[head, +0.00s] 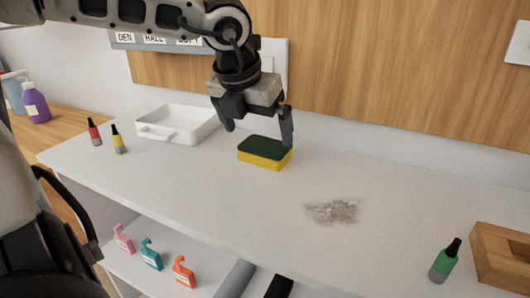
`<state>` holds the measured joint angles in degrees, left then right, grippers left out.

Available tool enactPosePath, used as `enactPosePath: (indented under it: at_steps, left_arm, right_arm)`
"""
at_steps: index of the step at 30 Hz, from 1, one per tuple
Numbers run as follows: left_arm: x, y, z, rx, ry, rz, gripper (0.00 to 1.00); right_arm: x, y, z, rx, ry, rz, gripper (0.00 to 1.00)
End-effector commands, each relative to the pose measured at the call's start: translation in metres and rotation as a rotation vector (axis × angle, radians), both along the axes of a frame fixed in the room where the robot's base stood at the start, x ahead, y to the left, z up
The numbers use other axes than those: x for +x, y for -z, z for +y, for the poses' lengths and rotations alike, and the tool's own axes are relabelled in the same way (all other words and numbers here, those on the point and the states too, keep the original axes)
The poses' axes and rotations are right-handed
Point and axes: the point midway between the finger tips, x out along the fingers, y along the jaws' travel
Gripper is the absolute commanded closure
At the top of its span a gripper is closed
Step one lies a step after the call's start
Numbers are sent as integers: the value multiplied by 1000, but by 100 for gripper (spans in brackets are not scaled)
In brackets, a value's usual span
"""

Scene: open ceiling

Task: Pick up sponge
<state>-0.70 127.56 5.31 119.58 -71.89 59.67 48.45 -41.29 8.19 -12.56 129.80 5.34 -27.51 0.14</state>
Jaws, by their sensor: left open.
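A sponge (264,160), yellow below with a dark green top, lies flat on the white counter (210,185) near its middle. My left gripper (258,136) is open and points down just above and behind the sponge in the picture, with one finger at each side. The right finger overlaps the sponge's far right edge in the view; I cannot tell whether it touches. Nothing is between the fingers. My right gripper is not in view.
A white tray (190,137) stands left of the sponge. Small red (94,133) and yellow (119,141) bottles stand farther left. A grey dirt patch (335,211) lies to the right. A green bottle (443,264) and wooden box (500,282) stand at right.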

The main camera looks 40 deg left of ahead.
Motion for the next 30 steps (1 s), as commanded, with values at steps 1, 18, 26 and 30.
enactPosePath:
  at_steps: [1,18,26,30]
  left_arm:
    - [2,3,0,-1,-1,2,0]
    - [23,46,3,-1,-1,0,0]
    - [23,46,3,-2,-1,1,36]
    - [23,46,3,-2,-1,1,36]
  right_arm:
    - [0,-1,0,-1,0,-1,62]
    - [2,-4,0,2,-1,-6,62]
    - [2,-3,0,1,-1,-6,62]
    - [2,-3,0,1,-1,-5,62]
